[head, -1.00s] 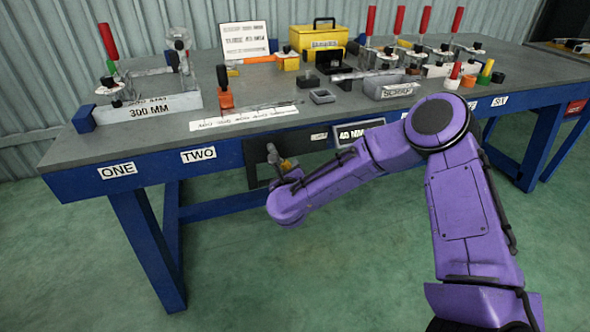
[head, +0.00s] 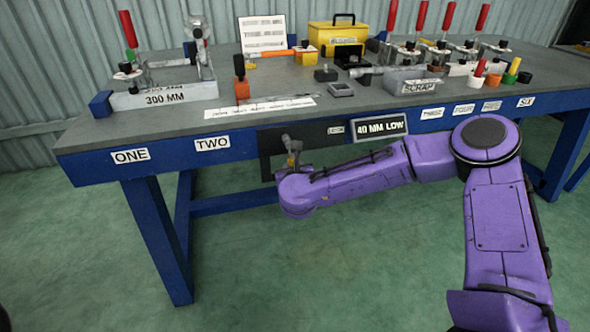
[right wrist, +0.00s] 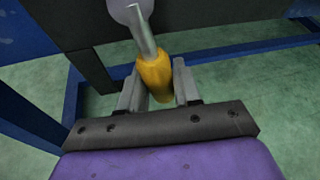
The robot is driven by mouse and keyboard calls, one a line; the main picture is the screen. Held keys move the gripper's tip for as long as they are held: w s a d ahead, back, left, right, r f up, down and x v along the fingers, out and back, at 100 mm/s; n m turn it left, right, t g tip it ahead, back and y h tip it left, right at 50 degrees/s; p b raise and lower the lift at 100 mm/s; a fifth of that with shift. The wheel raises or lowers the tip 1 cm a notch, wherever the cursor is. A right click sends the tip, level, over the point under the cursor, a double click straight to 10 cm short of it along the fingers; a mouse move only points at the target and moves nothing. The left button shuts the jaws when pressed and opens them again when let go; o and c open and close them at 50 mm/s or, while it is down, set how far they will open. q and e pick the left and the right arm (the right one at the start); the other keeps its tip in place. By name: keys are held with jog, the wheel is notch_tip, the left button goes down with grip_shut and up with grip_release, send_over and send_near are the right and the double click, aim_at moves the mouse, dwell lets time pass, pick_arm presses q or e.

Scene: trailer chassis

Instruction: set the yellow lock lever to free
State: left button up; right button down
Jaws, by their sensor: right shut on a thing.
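The lock lever has a grey metal stem and a yellow grip (right wrist: 155,80). The lever's grip points downward there. My left gripper is not in view.
The blue bench (head: 370,95) carries red-handled clamps, a yellow box (head: 336,39), a grey scrap tray (head: 420,88) and a 300 MM fixture (head: 165,97). A blue leg (head: 155,240) stands left of my arm. The green floor before the bench is clear.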

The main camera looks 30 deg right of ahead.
jog(key=shift+f, duration=0.1)
jog(key=c, duration=0.9)
grip_release()
jog(key=shift+o, duration=0.2)
jog(key=p+v, duration=0.1)
jog(key=v, duration=0.9)
jog(key=shift+s+a, duration=0.2)
jog(key=shift+s, duration=0.05)
